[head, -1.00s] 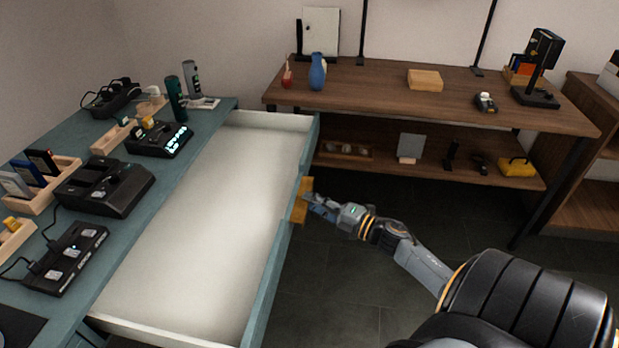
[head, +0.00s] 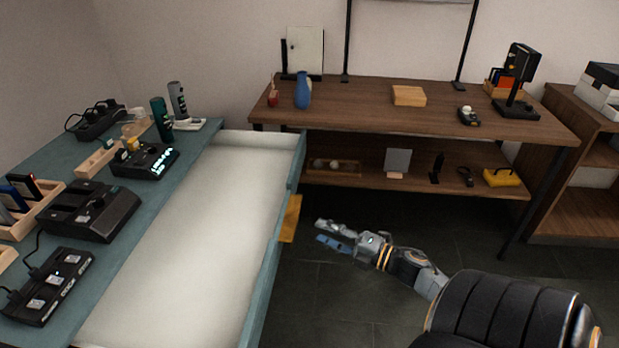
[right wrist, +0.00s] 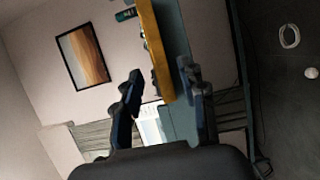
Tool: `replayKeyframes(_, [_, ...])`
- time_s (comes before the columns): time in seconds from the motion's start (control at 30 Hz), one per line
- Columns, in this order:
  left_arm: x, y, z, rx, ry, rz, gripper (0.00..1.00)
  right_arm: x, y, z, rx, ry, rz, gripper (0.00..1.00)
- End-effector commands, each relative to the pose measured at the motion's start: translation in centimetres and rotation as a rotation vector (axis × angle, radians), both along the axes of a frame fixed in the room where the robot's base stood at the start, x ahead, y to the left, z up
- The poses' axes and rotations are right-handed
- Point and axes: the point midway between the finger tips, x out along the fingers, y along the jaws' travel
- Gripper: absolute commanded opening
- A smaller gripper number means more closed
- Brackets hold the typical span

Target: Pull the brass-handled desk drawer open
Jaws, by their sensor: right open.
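The desk drawer (head: 190,235) stands pulled far out from the teal desk, its pale, empty inside showing in the head view. Its brass handle (head: 290,218) sits on the outer face of the drawer front; it also shows in the right wrist view (right wrist: 155,50). My right gripper (head: 330,233) is open and empty, to the right of the handle and apart from it. In the right wrist view its two fingers (right wrist: 160,95) are spread, with the handle's near end seen between and beyond them. My left gripper is not in view.
The teal desk (head: 140,215) at left carries chargers, wooden holders and bottles. A wooden shelf table (head: 360,105) stands behind, with a blue vase (head: 302,90), a wooden block (head: 408,96) and a yellow case (head: 501,177). Dark floor (head: 350,300) right of the drawer is free.

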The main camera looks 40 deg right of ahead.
Motion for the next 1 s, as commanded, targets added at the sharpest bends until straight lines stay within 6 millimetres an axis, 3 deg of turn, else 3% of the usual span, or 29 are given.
replayKeyframes(0.1, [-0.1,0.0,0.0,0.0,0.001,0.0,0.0,-2.3,-0.6,-0.1,-0.001,0.003,-0.002,0.41])
replayKeyframes(0.3, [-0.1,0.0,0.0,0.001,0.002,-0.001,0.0,-4.3,-1.2,-0.1,0.0,0.001,-0.001,0.41])
replayKeyframes(1.0, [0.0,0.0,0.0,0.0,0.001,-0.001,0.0,-4.6,-1.3,-0.1,0.003,0.002,-0.004,0.41])
